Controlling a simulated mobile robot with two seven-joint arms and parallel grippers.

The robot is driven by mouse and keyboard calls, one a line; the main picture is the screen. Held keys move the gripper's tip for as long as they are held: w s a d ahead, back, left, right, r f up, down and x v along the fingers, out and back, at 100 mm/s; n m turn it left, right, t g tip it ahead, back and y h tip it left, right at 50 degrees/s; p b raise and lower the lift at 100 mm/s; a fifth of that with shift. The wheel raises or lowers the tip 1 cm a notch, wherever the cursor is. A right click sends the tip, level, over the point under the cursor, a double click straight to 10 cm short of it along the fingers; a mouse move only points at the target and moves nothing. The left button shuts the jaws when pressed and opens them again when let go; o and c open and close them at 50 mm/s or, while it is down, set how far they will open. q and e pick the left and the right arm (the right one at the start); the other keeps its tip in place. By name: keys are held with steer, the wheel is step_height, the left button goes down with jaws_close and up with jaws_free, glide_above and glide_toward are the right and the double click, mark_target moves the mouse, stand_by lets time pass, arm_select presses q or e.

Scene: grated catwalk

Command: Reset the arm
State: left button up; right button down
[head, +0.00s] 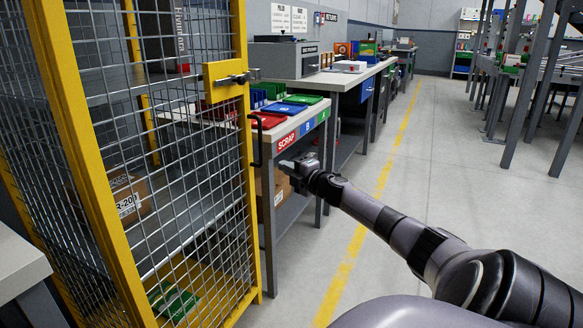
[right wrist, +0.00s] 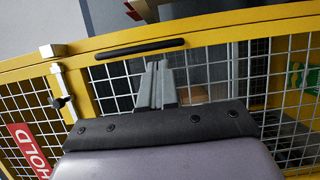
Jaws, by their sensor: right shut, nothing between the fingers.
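My right arm (head: 400,228) reaches in from the lower right of the head view, stretched out toward the workbench and the yellow mesh gate. My right gripper (head: 284,164) is at its end, just right of the gate's black handle (head: 256,148). In the right wrist view the gripper's fingers (right wrist: 154,66) are together with nothing between them. They point at the yellow gate frame near the black handle (right wrist: 137,48); I cannot tell whether they touch it. My left gripper is not in view.
The yellow mesh gate (head: 256,235) stands close on the left, with a latch (head: 235,79) on its edge. Behind my gripper is a workbench (head: 338,81) with coloured trays and a SCRAP label. The grey floor (head: 450,180) to the right is open. Metal racks stand farther right.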

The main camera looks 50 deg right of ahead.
steer(key=shift+s+d, duration=0.1)
steer(key=shift+s, duration=0.55)
